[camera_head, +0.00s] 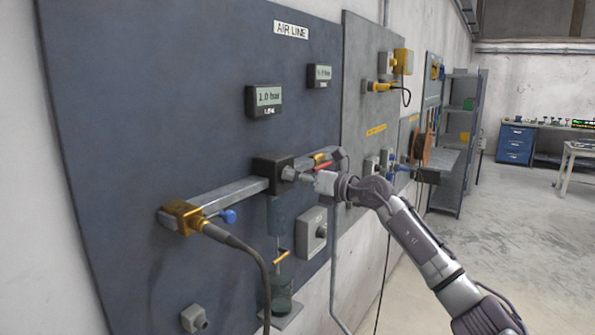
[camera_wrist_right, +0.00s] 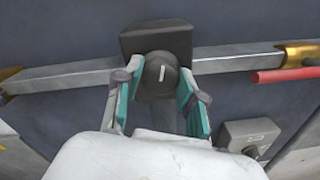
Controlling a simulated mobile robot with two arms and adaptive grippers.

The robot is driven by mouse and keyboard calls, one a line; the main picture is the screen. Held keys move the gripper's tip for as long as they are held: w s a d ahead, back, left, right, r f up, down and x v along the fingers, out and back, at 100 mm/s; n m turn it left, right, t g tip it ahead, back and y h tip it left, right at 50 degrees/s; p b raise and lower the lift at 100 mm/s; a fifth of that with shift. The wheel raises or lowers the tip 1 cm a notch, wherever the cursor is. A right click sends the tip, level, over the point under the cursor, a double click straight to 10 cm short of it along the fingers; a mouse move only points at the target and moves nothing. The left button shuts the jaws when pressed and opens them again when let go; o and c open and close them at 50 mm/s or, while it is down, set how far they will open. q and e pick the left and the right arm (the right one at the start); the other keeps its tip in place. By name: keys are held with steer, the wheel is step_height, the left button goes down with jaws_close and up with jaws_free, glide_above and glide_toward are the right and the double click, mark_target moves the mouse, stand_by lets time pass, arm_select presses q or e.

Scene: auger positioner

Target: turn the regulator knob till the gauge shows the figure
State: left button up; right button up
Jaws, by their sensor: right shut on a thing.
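The regulator is a black block on the grey pipe, with a dark round knob (camera_wrist_right: 162,74) facing out; a white mark on the knob points nearly straight up in the right wrist view. My right gripper (camera_wrist_right: 160,92) is shut on this knob, one teal-padded finger at each side. In the head view my right gripper (camera_head: 303,176) reaches the regulator block (camera_head: 268,172) from the right and partly hides the knob. Above it, the gauge (camera_head: 265,100) labelled LINE appears to read 1.0 bar. A smaller gauge (camera_head: 320,76) hangs to its right; its figure is too small to read surely. My left gripper is out of view.
A brass fitting with a hose (camera_head: 183,216) and a blue handle (camera_head: 228,216) are left on the pipe (camera_head: 235,195). A red lever (camera_wrist_right: 285,75) is close right of the regulator. A grey switch box (camera_head: 311,233) sits below. Open floor lies right.

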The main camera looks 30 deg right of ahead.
steer(key=shift+r, duration=0.1)
steer(key=o, duration=0.9)
steer(key=shift+o, duration=1.1)
steer(key=shift+w, duration=0.2)
steer(key=v, duration=1.2)
steer(key=shift+f, duration=0.2)
